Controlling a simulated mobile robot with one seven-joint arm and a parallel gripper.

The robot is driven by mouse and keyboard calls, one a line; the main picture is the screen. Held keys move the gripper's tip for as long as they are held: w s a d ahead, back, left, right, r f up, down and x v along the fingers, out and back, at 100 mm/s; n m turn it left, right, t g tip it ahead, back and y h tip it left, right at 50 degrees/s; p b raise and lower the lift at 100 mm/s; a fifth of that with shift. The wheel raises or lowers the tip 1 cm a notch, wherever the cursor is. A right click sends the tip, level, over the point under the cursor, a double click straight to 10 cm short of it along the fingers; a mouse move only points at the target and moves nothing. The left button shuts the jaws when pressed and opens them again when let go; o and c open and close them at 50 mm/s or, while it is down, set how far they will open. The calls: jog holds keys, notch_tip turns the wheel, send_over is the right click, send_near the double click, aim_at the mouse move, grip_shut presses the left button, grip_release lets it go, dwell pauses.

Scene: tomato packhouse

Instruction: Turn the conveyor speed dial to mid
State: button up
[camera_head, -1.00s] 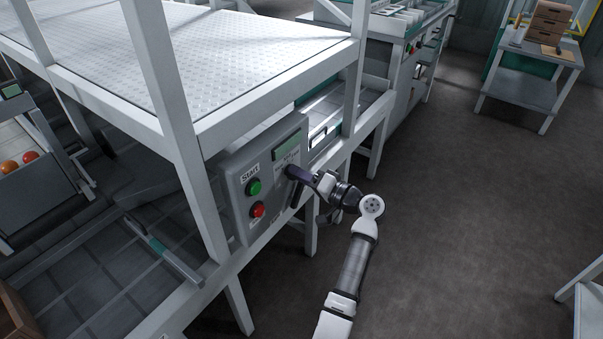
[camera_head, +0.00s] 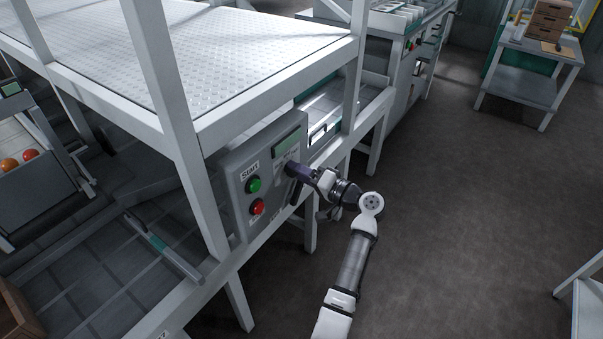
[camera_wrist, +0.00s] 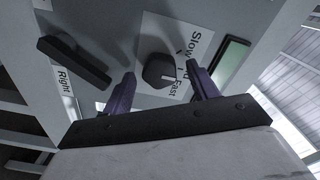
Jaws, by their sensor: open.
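The speed dial (camera_wrist: 159,70) is a dark round knob with a pale pointer mark, on a white label with "Slow" and "Fast" in the wrist view. Its pointer lies toward the "Fast" side; the middle word is partly hidden. My gripper (camera_wrist: 162,88) is open, with one purple finger on each side of the dial. I cannot tell whether either finger touches it. In the head view my gripper (camera_head: 291,171) is at the grey control panel (camera_head: 232,190) and hides the dial.
A green start button (camera_head: 254,185) and a red button (camera_head: 257,207) sit left of my gripper. A dark lever (camera_wrist: 75,61) beside a "Right" label and a green display (camera_wrist: 230,62) flank the dial.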

jog(key=b+v, duration=0.2)
jog(key=v, duration=1.1)
jog(key=shift+s+d+b, duration=0.25)
jog(key=shift+d+b, duration=0.1)
jog(key=shift+d, duration=0.1)
